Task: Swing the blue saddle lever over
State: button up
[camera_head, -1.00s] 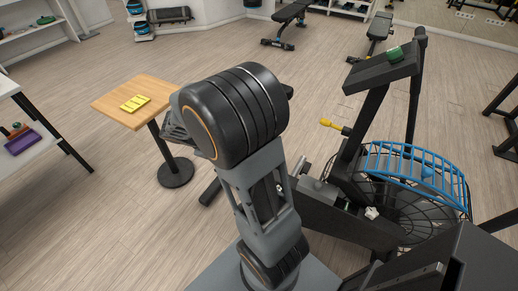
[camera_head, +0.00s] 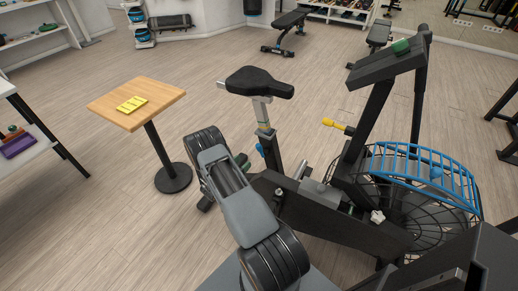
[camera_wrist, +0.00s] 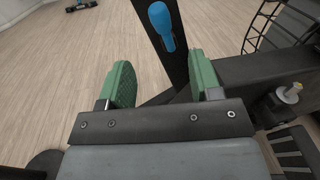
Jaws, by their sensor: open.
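The blue saddle lever (camera_head: 261,150) sits on the left side of the exercise bike's dark seat post (camera_head: 271,150), below the black saddle (camera_head: 259,82). In the wrist view the blue lever (camera_wrist: 161,26) is a rounded handle against the dark post (camera_wrist: 176,62), beyond the fingertips and roughly in line with the gap between them. My gripper (camera_wrist: 160,84) has two green-padded fingers spread apart with nothing between them. In the head view my gripper is mostly hidden by my arm; only bits of green show near the post, just below the lever. The lever appears apart from the fingers.
The bike's frame (camera_head: 345,225) runs right from the post. A yellow-handled lever (camera_head: 335,124) and a blue fan guard (camera_head: 425,165) are at right. A wooden side table (camera_head: 160,97) with a yellow item stands at left. The floor between is clear.

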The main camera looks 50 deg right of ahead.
aim_at(259, 148)
jog(key=d, duration=0.8)
jog(key=w+d, duration=0.1)
jog(key=d, duration=0.3)
jog(key=shift+d+p, duration=0.1)
jog(key=shift+p, duration=0.2)
grip_shut()
